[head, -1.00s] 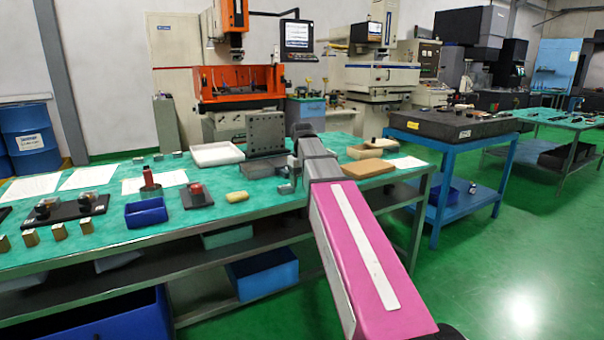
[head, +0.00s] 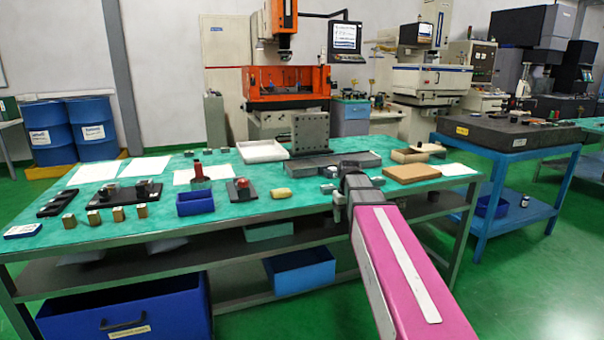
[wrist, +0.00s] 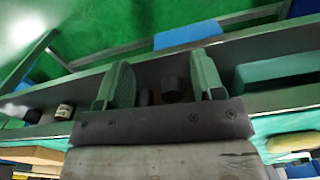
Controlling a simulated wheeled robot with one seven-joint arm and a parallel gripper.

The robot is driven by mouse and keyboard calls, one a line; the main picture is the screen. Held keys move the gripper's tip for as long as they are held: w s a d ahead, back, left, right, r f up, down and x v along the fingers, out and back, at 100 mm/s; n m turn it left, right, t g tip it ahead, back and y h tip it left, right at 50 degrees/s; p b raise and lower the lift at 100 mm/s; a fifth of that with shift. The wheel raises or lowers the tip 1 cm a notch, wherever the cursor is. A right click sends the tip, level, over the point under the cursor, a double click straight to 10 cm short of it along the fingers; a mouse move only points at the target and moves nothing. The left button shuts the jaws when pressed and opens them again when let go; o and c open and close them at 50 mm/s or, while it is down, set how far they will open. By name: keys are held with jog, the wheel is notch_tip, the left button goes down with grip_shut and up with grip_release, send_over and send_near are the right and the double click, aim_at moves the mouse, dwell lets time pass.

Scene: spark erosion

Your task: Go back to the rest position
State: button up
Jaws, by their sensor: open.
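My gripper (wrist: 160,85) shows in the wrist view with its two grey fingers apart and nothing between them. Past the fingers I see the dark lower shelf of the bench and the green floor. In the head view my pink arm reaches forward to the front edge of the green-topped bench (head: 270,208). The gripper's fingers are hard to make out there, at the grey end of the arm near the bench edge.
On the bench are a blue bin (head: 195,203), a white tray (head: 263,150), a grey angle plate (head: 310,133), a brown block (head: 412,173) and a yellow piece (head: 281,193). A blue table (head: 500,160) stands right, with open floor in front.

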jog(key=s+f+m, duration=0.1)
jog(key=s+f, duration=0.7)
jog(key=f, duration=0.2)
jog(key=s+f+m, duration=0.1)
jog(key=s+f, duration=0.6)
jog(key=f, duration=0.4)
jog(key=shift+s+f, duration=0.15)
jog(key=shift+s, duration=0.25)
